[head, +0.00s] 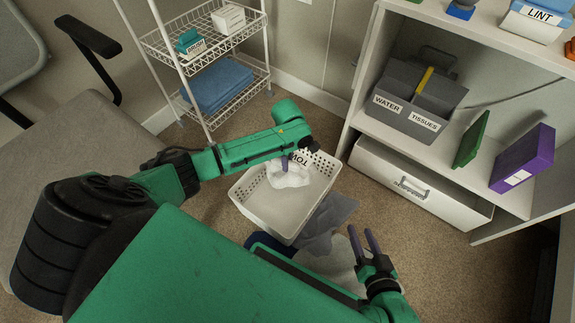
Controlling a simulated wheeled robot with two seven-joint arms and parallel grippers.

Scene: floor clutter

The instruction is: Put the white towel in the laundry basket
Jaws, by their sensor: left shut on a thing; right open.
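The laundry basket (276,222) is a white, perforated basket on the carpet near the middle of the head view. The white towel (289,176) is a crumpled bundle at the far part of the basket, within its outline. My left gripper (285,166) is shut on the white towel from above. Its fingers are mostly hidden by my wrist, and I cannot tell whether the towel touches the basket's bottom. My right gripper (364,240) is open and empty, to the right of the basket and low over the floor cloths.
Grey cloth (325,222) lies beside the basket, with paler cloth nearer me. A white wire rack (205,60) with blue towels (218,84) stands at the back left. A white shelf unit with a grey caddy (412,98) and an open drawer (415,190) stands right.

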